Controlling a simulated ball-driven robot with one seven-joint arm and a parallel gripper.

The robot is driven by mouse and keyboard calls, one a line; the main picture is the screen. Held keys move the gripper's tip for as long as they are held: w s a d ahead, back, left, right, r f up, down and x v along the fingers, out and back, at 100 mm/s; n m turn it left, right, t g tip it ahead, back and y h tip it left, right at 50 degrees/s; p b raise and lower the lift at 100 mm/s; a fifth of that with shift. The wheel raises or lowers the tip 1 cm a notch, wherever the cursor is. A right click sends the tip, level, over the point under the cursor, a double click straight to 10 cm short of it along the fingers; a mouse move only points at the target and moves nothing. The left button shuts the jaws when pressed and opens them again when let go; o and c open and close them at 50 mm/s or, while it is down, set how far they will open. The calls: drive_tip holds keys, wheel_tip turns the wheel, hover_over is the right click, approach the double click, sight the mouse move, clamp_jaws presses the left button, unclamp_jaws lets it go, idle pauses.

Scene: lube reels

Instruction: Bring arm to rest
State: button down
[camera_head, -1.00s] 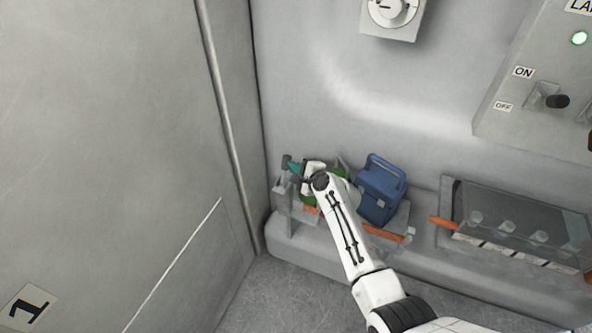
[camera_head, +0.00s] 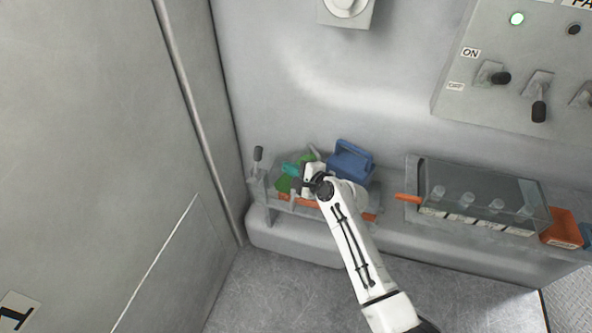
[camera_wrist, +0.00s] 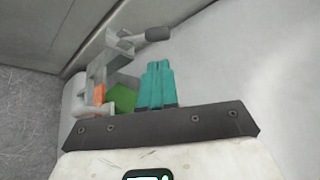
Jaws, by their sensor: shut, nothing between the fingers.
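My gripper's teal fingers (camera_wrist: 156,85) are together and hold nothing in the wrist view. They also show in the head view (camera_head: 291,169), small and partly hidden by my wrist. My white arm reaches up from the lower right to the rack on the ledge. The fingers are to the right of a dark-knobbed lever (camera_head: 258,155), with a gap between them. The lever also shows in the wrist view (camera_wrist: 157,34), beyond the fingertips. A green object (camera_head: 284,184) lies close by the fingers. I cannot tell whether they touch it.
A blue box (camera_head: 349,162) stands just right of my wrist. A clear case (camera_head: 478,190) with an orange handle is further right. A switch panel (camera_head: 515,75) is above it. A grey wall panel (camera_head: 90,150) closes the left side. Bare floor (camera_head: 270,300) is below.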

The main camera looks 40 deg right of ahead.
drive_tip(key=shift+v, duration=1)
drive_tip(key=shift+s, duration=0.1)
drive_tip(key=s+a+f+n+g+y, duration=0.1)
drive_tip(key=s+a+f+n+g, duration=0.25)
drive_tip(key=s+n, duration=0.3)
drive_tip(key=s+a+f+n+g, duration=0.25)
drive_tip(key=s+a+n, duration=0.2)
drive_tip(key=s, duration=0.35)
drive_tip(key=s+r+n+g+h, duration=0.2)
drive_tip(key=s+n+g, duration=0.5)
drive_tip(key=s, duration=1.4)
drive_tip(key=n, duration=0.3)
drive_tip(key=shift+s+d+g+h, duration=0.3)
drive_tip(key=shift+s+d+h, duration=0.1)
